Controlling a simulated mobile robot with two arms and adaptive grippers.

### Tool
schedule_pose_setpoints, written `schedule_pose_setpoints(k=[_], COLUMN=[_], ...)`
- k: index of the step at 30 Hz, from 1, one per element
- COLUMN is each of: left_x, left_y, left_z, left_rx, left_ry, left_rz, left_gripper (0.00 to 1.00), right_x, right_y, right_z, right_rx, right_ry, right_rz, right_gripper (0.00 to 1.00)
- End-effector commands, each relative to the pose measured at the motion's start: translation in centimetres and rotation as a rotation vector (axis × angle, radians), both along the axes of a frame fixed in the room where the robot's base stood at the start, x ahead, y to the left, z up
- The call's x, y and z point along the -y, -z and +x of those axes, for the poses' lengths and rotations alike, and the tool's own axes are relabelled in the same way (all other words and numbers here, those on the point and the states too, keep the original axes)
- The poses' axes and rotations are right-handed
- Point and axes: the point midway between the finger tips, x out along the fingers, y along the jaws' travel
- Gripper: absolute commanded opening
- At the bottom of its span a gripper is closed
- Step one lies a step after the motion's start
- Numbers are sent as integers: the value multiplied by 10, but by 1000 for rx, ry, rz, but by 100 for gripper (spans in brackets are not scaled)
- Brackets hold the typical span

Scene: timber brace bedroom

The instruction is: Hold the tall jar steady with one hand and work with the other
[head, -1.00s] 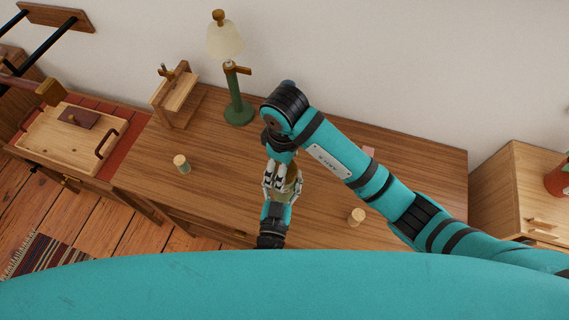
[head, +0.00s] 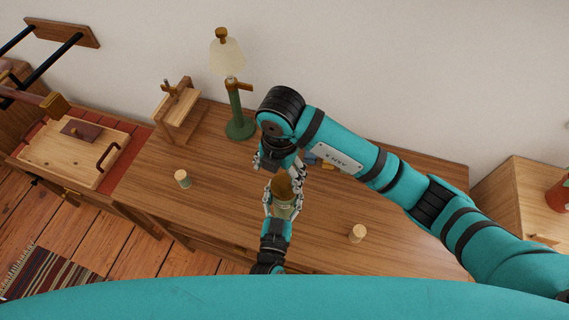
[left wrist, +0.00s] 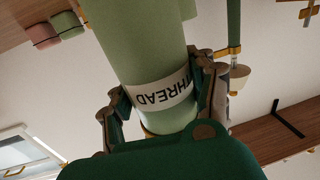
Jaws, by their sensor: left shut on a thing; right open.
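The tall jar (head: 283,211) stands at the middle of the wooden table's front part, pale green with a brown top (head: 283,187). In the left wrist view the jar (left wrist: 140,45) fills the middle, with a white label reading THREAD upside down. My left gripper (head: 283,204) is shut on the jar's body from the front, one finger on each side; it also shows in the left wrist view (left wrist: 160,95). My right gripper (head: 279,168) is open just behind and above the brown top, apparently empty. My right arm partly hides the table behind the jar.
A small pale cylinder (head: 183,179) stands left of the jar and another (head: 357,233) stands right. A green lamp (head: 239,125) and a wooden stand (head: 178,112) are at the back left. A wooden tray (head: 70,155) lies farther left. Bare tabletop (head: 225,190) separates the left cylinder from the jar.

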Motion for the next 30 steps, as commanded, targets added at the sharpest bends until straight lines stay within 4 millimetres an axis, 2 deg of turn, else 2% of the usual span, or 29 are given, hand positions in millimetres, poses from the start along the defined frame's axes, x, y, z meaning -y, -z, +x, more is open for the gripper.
schedule_pose_setpoints(k=[3,21,27,30], left_x=[0,-1,-1,-1], left_y=[0,0,0,0], left_z=[0,0,0,0], left_rx=[-1,0,0,0], left_ry=[0,-1,-1,-1], left_rz=[1,1,1,1], left_gripper=[0,0,0,0], right_x=[0,7,12,13], right_y=[-7,-31,-36,-37], right_z=[1,-4,-6,-7], right_rx=[17,36,31,28], right_ry=[-321,-1921,-2303,-2415], right_rz=[-15,-73,-73,-68], right_gripper=[83,83,83,83])
